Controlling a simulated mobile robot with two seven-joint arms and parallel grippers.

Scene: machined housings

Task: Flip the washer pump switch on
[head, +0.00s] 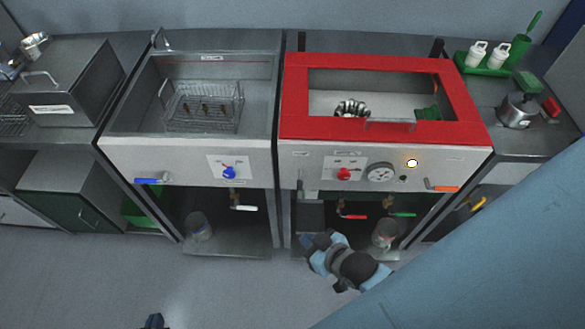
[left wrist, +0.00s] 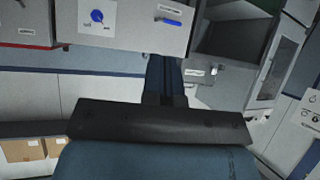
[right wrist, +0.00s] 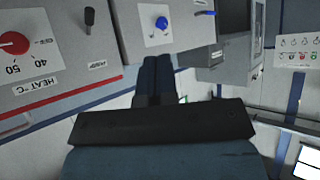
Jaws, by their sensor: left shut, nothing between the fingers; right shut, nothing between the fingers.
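The washer is the cabinet with the red-framed lid (head: 465,100). A small dark pump switch (head: 299,180) sits at the left end of its front panel, handle hanging down. The right wrist view shows this black switch (right wrist: 89,17) near a small label (right wrist: 97,64) that seems to read PUMP. My right gripper (head: 310,240) is shut and empty, below and in front of the panel, apart from the switch. Its closed fingers show in the right wrist view (right wrist: 155,72). My left gripper (head: 153,320) is shut and empty at the bottom edge, far from the washer.
A sink unit with a blue knob (head: 229,172) stands left. The floor (head: 90,285) in front is clear.

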